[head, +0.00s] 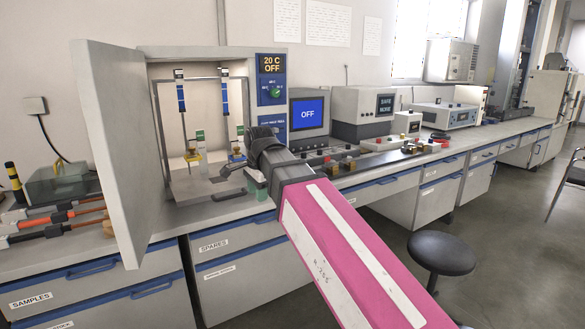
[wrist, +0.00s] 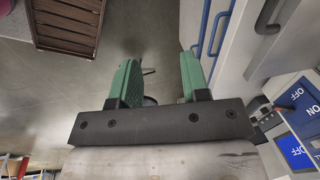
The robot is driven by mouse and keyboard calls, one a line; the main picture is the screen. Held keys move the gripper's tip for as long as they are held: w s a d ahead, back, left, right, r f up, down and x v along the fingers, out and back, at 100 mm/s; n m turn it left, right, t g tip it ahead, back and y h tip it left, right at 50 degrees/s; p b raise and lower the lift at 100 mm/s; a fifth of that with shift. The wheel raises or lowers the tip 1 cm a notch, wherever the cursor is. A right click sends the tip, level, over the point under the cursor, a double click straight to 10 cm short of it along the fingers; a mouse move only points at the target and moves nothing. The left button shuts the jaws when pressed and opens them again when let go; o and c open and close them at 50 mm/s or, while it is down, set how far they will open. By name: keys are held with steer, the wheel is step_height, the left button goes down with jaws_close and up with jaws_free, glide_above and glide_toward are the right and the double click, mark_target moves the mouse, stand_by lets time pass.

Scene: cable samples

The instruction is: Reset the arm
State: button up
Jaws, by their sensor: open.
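My gripper (wrist: 158,62) is open, with its two green fingers spread apart and no object held between them in the wrist view. Grey floor shows beyond the fingers. In the head view my arm reaches in from the lower right, and my gripper (head: 243,182) is in front of the open test chamber (head: 220,54), above the bench's front edge. The dark wrist hides part of the chamber's right side, and the fingers are only partly visible there.
The chamber door (head: 115,150) stands open to the left. Cable samples (head: 60,218) lie on the bench at left. Samples hang inside the chamber. Instruments, including a monitor reading OFF (head: 308,112), line the bench to the right. A black stool (head: 440,252) stands on open floor.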

steer(key=w+d+f+n, duration=0.3)
steer(key=d+f+n, duration=0.2)
steer(key=d+f, duration=1.2)
steer(key=s+d+f+n+g, duration=0.1)
steer(key=s+d+f+n, duration=0.1)
steer(key=d+f, duration=0.4)
steer(key=s+d+f+n+h, duration=0.1)
steer(key=s+d+f+n, duration=0.2)
steer(key=f, duration=1)
steer(key=s+d, duration=0.1)
steer(key=d, duration=0.2)
steer(key=shift+s+d+n+g, duration=0.3)
steer(key=shift+d+g, duration=0.05)
steer(key=shift+g, duration=0.05)
